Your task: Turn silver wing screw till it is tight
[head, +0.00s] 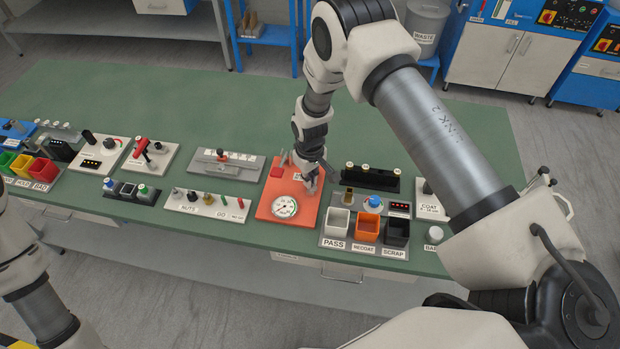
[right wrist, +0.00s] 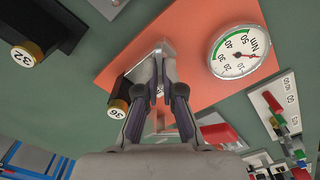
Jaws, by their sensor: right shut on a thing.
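My right gripper (head: 311,188) is at the right side of an orange plate (head: 268,202). In the right wrist view the right gripper (right wrist: 160,92) is shut on a silver piece (right wrist: 157,63), which looks like the silver wing screw. The fingers hide much of it, and I cannot tell its turn angle. A round white dial (head: 284,207) sits on the plate. In the wrist view the dial (right wrist: 235,50) reads in Nm, with a green band at the upper numbers and a red needle near the low end. My left gripper is out of view.
A grey fixture (head: 227,164) is to the left. The green bench behind is clear.

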